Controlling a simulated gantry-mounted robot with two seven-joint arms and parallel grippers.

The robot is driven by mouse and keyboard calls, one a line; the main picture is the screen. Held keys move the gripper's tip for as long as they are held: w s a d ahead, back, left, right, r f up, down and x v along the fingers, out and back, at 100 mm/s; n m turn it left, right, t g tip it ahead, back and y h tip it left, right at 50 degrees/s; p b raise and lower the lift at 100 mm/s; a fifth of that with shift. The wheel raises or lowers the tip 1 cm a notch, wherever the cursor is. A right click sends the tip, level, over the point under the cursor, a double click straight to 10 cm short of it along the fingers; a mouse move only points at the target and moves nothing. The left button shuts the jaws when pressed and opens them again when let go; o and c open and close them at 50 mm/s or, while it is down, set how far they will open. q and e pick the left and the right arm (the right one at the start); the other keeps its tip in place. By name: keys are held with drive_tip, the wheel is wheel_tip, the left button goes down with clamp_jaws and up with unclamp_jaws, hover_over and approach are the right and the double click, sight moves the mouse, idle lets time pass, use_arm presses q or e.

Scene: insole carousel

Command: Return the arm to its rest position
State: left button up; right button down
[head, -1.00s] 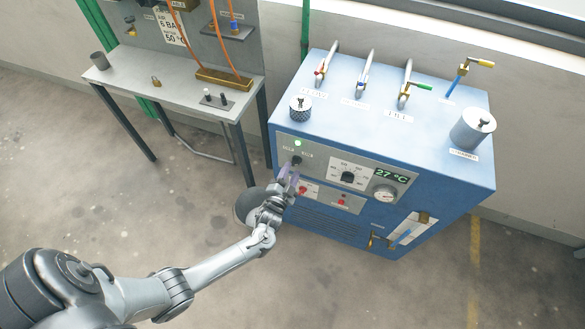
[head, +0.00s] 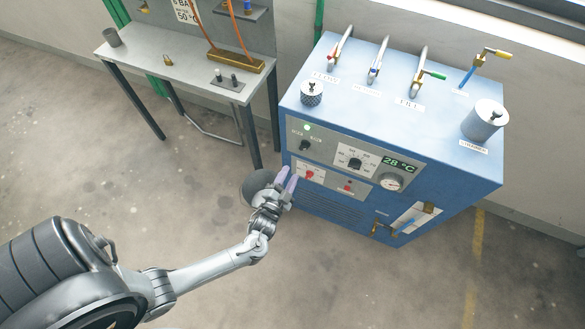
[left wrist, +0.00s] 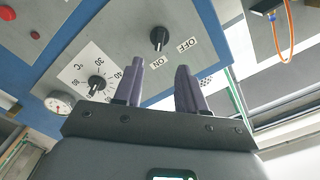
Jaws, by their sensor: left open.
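My left gripper (head: 287,179) is in front of the blue machine (head: 420,195), low at the left side of its control panel. Its two purple fingers are apart with nothing between them. In the left wrist view the open fingers (left wrist: 160,85) point toward the panel, and the black ON/OFF knob (left wrist: 159,38) shows beyond them, apart from them. In the head view the knob (head: 305,145) is above the fingertips, and a green lamp (head: 307,127) is lit above it. The display (head: 398,164) reads 28 °C. My right gripper is not in view.
A grey bench (head: 150,58) with a padlock (head: 168,60) and a dark cup (head: 112,37) stands at the left. The machine's top carries several valve handles and a metal cylinder (head: 484,120). The floor (head: 130,180) left of the machine is clear.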

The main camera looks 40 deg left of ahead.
use_arm(q)
drive_tip(key=s+f, duration=0.2)
drive_tip(key=s, duration=0.2)
drive_tip(key=s+d+r+n+g+h, duration=0.1)
drive_tip(key=s+d+r+g+h, duration=0.25)
drive_tip(key=d+r, duration=0.2)
drive_tip(key=s+d+r+n+g+h, duration=0.2)
drive_tip(key=s+d+r+g+h, duration=0.1)
drive_tip(key=s+d+r+g, duration=0.3)
drive_tip(key=s+r+g, duration=0.2)
drive_tip(key=s+g, duration=0.2)
drive_tip(key=s, duration=0.2)
wheel_tip(320, 180, up, 27)
drive_tip(key=p, duration=2.7)
drive_tip(key=shift+a+r, duration=0.15)
drive_tip(key=shift+a, duration=0.25)
